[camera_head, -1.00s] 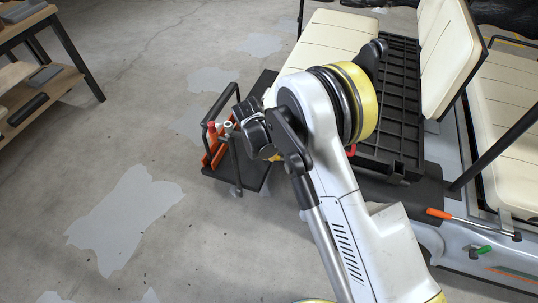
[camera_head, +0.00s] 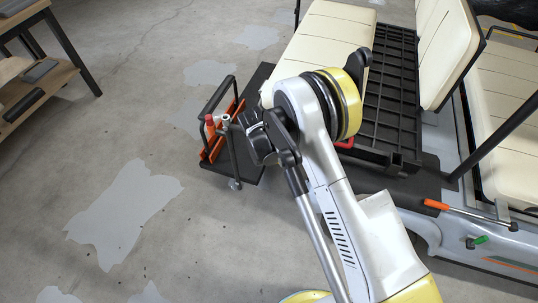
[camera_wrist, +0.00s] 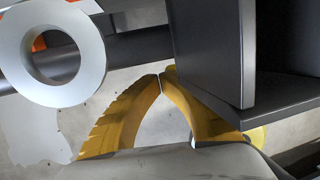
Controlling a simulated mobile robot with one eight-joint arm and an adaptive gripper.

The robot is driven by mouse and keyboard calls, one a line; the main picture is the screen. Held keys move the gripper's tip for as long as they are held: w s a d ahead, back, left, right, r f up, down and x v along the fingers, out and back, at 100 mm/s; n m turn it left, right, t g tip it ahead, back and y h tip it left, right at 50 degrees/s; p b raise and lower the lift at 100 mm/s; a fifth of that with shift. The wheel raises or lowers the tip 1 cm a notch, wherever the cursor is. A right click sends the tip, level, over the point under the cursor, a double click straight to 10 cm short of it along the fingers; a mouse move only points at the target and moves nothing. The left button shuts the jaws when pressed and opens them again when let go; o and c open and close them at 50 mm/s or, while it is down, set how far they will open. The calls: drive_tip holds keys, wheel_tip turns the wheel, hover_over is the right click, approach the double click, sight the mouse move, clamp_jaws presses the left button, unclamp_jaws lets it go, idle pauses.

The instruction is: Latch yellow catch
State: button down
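No yellow catch can be made out in either view. My gripper (camera_wrist: 164,76) shows in the wrist view as two yellow ribbed fingers with tips together and nothing between them. They are beside a dark upright plate (camera_wrist: 212,50) on the right. A pale grey ring (camera_wrist: 94,68) is to the left of the fingertips, with a dark bar behind it. In the head view my arm hides the gripper, close to the cart's end platform. There a black hoop rail (camera_head: 233,160) stands by orange bars (camera_head: 209,150) and a red-tipped part (camera_head: 209,120).
The cart has cream seats (camera_head: 330,35) and a black slatted deck (camera_head: 393,90). A red handle (camera_head: 345,143) shows beside my arm. An orange-gripped lever (camera_head: 436,205) and a green knob (camera_head: 480,240) are at right. A workbench (camera_head: 45,80) stands left; the floor between is clear.

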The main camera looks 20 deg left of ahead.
drive_tip(key=shift+s+d+f+h, duration=0.1)
drive_tip(key=shift+d+f+h, duration=0.4)
drive_tip(key=shift+d+h, duration=0.2)
drive_tip(key=shift+d+f+h, duration=0.5)
drive_tip(key=shift+d+h, duration=0.2)
drive_tip(key=shift+d, duration=0.15)
drive_tip(key=s+a, duration=0.1)
drive_tip(key=a, duration=1.3)
drive_tip(key=shift+s+a+p, duration=0.2)
drive_tip(key=shift+s+p, duration=0.15)
drive_tip(key=shift+f, duration=0.1)
